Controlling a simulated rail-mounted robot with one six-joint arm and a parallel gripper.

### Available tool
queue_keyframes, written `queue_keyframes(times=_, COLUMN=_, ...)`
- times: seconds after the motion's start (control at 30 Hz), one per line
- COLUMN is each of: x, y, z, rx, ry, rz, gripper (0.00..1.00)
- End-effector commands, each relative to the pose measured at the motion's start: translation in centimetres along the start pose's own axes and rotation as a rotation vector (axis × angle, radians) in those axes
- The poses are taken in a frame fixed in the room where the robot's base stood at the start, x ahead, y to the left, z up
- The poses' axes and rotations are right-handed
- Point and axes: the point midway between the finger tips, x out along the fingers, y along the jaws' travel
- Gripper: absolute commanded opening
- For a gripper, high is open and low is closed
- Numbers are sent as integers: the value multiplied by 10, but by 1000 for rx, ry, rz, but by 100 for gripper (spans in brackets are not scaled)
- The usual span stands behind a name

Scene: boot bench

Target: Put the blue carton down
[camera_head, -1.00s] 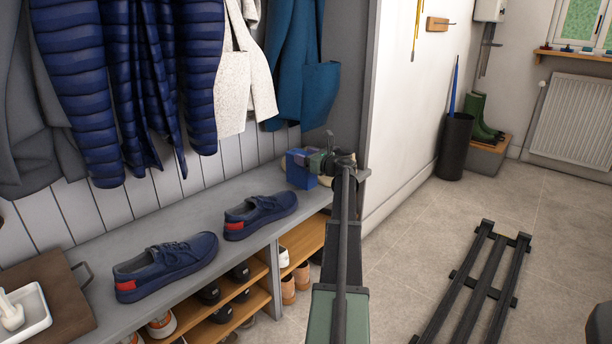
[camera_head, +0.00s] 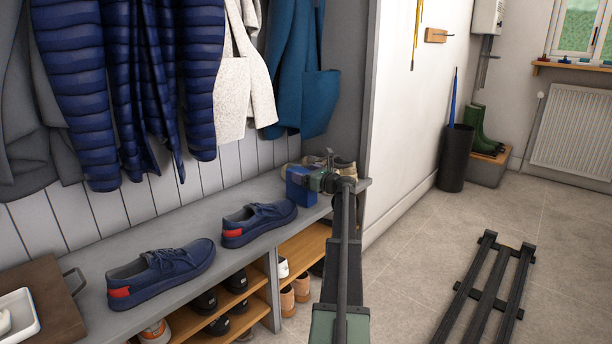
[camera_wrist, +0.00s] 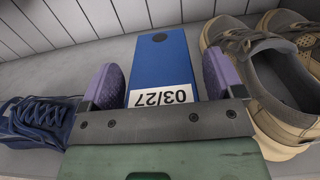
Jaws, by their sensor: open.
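The blue carton (camera_head: 300,190) is at the far end of the grey bench top (camera_head: 150,230), where it appears to stand. In the wrist view the carton (camera_wrist: 160,65) shows a dark round spot and a white label reading 03/27, upside down. My gripper (camera_wrist: 161,82) is open, with one purple pad on each side of the carton and a narrow gap at each side. In the head view my gripper (camera_head: 318,180) partly hides the carton, and its base is not clear there.
Tan shoes (camera_wrist: 275,80) stand close to the right of the carton in the wrist view. Navy shoes (camera_head: 258,222) stand on the bench to the left. Coats (camera_head: 300,75) hang above.

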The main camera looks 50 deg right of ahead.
Motion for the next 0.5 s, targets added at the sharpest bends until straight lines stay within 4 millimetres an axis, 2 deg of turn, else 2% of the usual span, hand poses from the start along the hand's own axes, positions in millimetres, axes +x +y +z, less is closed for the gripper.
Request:
queue_keyframes(times=0.07, x=-3, y=0, z=4, rx=0, ry=0, rz=-1, gripper=87)
queue_keyframes(times=0.17, x=-21, y=1, z=2, rx=0, ry=0, rz=-2, gripper=87)
queue_keyframes(times=0.4, x=-86, y=2, z=2, rx=0, ry=0, rz=-2, gripper=87)
queue_keyframes(times=0.5, x=-106, y=1, z=2, rx=0, ry=0, rz=-1, gripper=87)
